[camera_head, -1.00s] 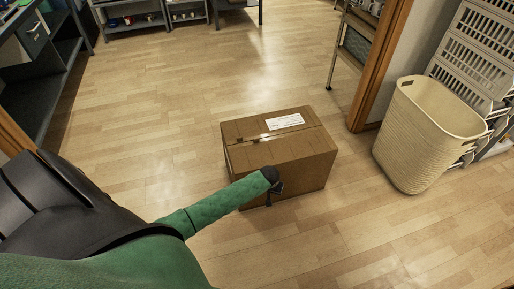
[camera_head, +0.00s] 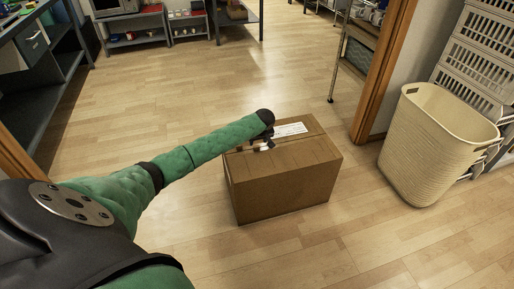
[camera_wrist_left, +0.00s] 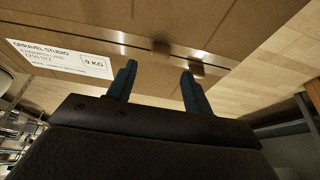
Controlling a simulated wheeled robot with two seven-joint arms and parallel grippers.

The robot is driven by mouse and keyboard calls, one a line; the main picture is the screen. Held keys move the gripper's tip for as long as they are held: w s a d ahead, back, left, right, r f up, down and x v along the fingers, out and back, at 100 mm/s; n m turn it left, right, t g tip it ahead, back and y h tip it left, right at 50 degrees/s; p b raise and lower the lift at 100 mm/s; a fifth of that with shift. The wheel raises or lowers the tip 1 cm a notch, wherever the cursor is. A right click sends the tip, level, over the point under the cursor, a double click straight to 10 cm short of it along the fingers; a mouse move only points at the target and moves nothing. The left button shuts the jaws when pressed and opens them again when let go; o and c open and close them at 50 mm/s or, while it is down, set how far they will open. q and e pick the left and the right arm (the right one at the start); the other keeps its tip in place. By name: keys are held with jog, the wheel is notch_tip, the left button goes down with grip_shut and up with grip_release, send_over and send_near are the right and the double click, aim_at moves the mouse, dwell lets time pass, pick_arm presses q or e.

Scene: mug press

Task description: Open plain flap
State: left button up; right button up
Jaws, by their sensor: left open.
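A closed brown cardboard box (camera_head: 285,190) stands on the floor in the head view. Its plain flap (camera_head: 292,157) is the near half of the top; the labelled flap with a white shipping label (camera_head: 290,130) is the far half. Both flaps lie flat, with a shiny strip along the seam. My left gripper (camera_head: 266,145) is over the top near the seam, left of the label. Contact cannot be told. My right gripper is out of view.
A cream laundry basket (camera_head: 436,145) stands to the right, by stacked grey crates (camera_head: 480,60). A wooden door frame (camera_head: 383,75) and a metal cart (camera_head: 358,45) are behind the box. The floor around the box is clear.

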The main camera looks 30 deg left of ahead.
aim_at(257, 147)
pick_arm(q)
jog(key=shift+b+x, duration=0.35)
jog(key=shift+x, duration=2.8)
jog(key=shift+c, duration=0.4)
grip_shut()
